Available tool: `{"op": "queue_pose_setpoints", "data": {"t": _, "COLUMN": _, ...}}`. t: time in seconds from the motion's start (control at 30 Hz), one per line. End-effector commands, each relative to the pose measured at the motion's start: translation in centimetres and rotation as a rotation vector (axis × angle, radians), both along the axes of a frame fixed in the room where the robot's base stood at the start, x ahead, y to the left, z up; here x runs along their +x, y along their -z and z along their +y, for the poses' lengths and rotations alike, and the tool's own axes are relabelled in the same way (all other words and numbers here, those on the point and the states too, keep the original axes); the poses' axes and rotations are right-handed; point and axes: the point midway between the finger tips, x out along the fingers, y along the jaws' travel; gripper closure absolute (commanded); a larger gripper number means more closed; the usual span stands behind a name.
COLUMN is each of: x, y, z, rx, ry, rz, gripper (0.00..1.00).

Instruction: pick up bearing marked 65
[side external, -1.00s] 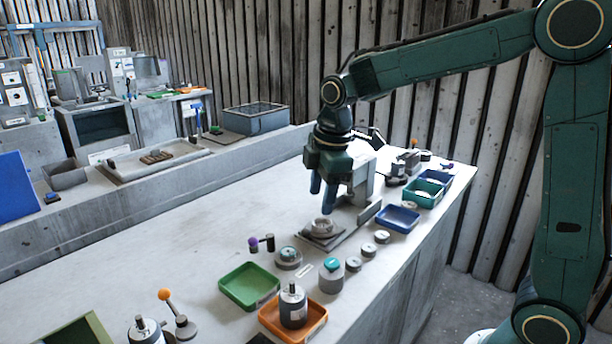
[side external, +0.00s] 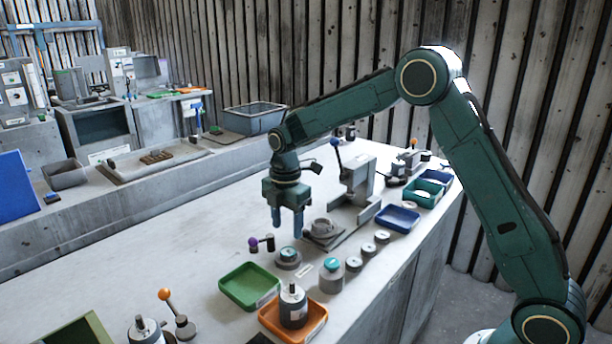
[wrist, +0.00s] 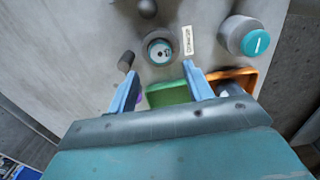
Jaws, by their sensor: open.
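My gripper (side external: 289,222) is open and empty, pointing down above the bench, just above and behind a round grey part with a teal centre (side external: 288,257). In the wrist view a round part (wrist: 160,50) with a dark outer ring lies just beyond my open fingertips (wrist: 160,74). Several small grey discs, such as one at the bench's front (side external: 353,264), lie in a row to the right. No mark 65 is legible, so I cannot tell which part is that bearing.
A teal-capped cylinder (side external: 331,276) stands to the right of the round part. A green tray (side external: 249,286) and an orange tray (side external: 306,322) holding a motor are nearer. A purple-knobbed piece (side external: 256,244) sits to the left. A press (side external: 359,185) stands behind right.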

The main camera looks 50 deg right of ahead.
Motion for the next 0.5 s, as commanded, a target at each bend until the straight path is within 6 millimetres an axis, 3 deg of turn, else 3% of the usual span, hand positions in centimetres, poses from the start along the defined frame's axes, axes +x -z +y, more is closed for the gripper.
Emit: {"op": "queue_pose_setpoints", "data": {"t": 0.5, "x": -0.1, "y": 2.4, "z": 0.0, "rx": 0.000, "ry": 0.002, "rz": 0.003, "gripper": 0.49}}
